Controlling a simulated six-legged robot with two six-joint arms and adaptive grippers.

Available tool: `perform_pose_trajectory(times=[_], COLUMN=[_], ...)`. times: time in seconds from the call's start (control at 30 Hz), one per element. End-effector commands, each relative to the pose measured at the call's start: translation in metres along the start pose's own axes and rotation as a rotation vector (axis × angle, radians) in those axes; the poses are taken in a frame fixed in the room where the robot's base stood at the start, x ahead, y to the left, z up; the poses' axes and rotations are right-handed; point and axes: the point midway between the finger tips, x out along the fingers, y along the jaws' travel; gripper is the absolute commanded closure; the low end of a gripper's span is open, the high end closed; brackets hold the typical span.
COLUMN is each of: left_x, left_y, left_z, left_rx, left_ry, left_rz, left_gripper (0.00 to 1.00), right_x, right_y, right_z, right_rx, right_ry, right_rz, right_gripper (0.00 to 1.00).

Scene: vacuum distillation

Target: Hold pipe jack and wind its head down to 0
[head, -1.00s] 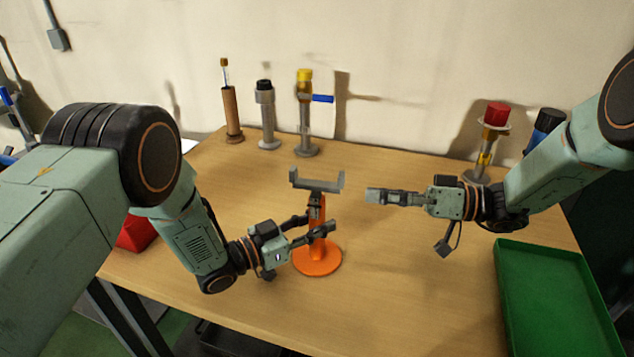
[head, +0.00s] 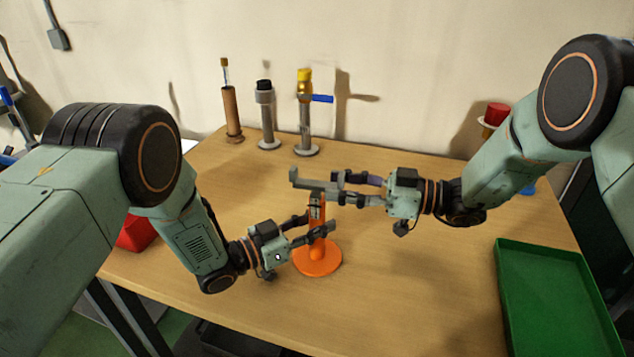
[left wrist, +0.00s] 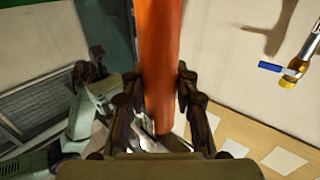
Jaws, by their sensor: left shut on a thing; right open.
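The pipe jack stands upright on the table, with an orange round base (head: 318,259) and orange post and a grey forked head (head: 312,183) on top. My left gripper (head: 320,233) is shut on the orange post below the head. In the left wrist view the orange post (left wrist: 159,60) runs between the two fingers (left wrist: 158,105). My right gripper (head: 350,188) is open at the right side of the head, its fingers overlapping the head in the picture. They hide the head's right prong. I cannot tell whether they touch it.
Several pipe fittings stand at the back: a brown one (head: 231,112), a grey one with a black top (head: 267,120) and one with a yellow top and blue handle (head: 305,115). A green tray (head: 545,300) is at the right. A red object (head: 136,235) is at the left.

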Motion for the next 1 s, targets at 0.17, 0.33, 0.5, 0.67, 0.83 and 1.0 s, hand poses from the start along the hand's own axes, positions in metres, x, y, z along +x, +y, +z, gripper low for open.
perform_pose_trajectory(times=[0.17,0.33,0.5,0.67,0.83,1.0], left_x=[0.0,0.0,0.0,0.0,0.0,0.0], left_y=[0.0,0.0,0.0,0.0,0.0,0.0], left_z=[0.0,0.0,0.0,0.0,0.0,0.0], left_rx=[-0.001,-0.001,-0.001,-0.001,-0.001,-0.001], left_ry=[0.0,0.0,0.0,0.0,0.0,0.0], left_rz=[-0.001,-0.001,-0.001,-0.001,-0.001,-0.001], left_gripper=[1.0,1.0,1.0,1.0,1.0,1.0], right_x=[0.03,0.045,0.05,0.05,0.05,0.05], right_y=[-0.001,0.0,0.0,0.0,0.0,0.0], right_z=[0.001,0.001,0.0,0.0,0.0,0.0], right_rx=[-0.001,0.001,0.001,0.001,0.001,0.001], right_ry=[-0.002,0.0,0.0,0.0,0.0,0.0], right_rz=[-0.002,0.0,0.001,0.001,0.001,0.001], right_gripper=[0.57,0.57,0.57,0.57,0.68,0.82])
